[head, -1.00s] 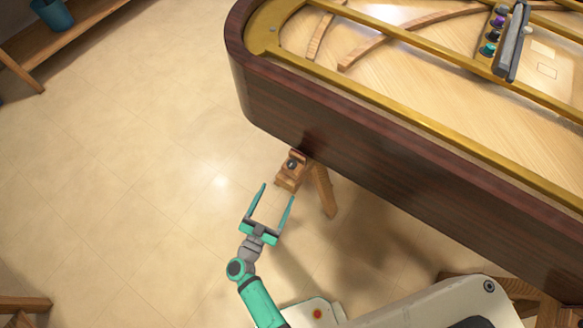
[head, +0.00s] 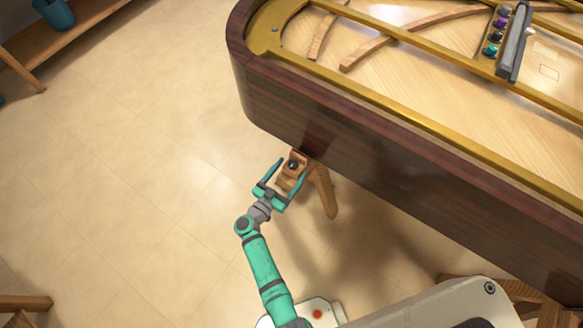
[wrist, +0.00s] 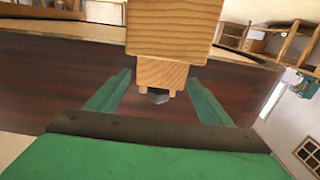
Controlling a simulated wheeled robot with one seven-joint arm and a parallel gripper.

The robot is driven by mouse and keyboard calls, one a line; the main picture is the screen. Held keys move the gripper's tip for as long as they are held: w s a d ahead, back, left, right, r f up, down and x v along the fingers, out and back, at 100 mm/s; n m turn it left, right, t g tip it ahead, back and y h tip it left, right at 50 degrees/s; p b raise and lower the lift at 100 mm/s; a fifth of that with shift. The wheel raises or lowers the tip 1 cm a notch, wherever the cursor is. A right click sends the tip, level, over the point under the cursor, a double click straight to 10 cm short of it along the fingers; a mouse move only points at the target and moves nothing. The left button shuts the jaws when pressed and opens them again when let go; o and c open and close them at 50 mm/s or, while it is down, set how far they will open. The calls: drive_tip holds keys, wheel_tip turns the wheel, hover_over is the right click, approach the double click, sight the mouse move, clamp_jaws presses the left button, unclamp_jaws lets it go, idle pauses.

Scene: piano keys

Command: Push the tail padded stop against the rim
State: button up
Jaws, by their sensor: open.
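The tail padded stop appears to be the wooden block with a dark round knob (head: 292,172), beside the dark rim (head: 330,125) of the piano at its tail end. My gripper (head: 291,166) is open, with one teal finger on each side of the block. In the wrist view a large wooden piece (wrist: 173,28) and a narrower wooden part below it stand in front of my open gripper (wrist: 160,78). A dark knob shows under the narrower part. Whether the fingers touch the wood, and whether the stop touches the rim, I cannot tell.
A slanted wooden leg (head: 323,190) stands just right of the stop. The gold frame (head: 345,87) and a bar with several coloured knobs (head: 513,40) lie inside the piano. The floor (head: 130,170) to the left is clear. A shelf with a blue pot (head: 54,14) stands upper left.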

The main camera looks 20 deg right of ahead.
drive_tip(key=shift+x, duration=0.85)
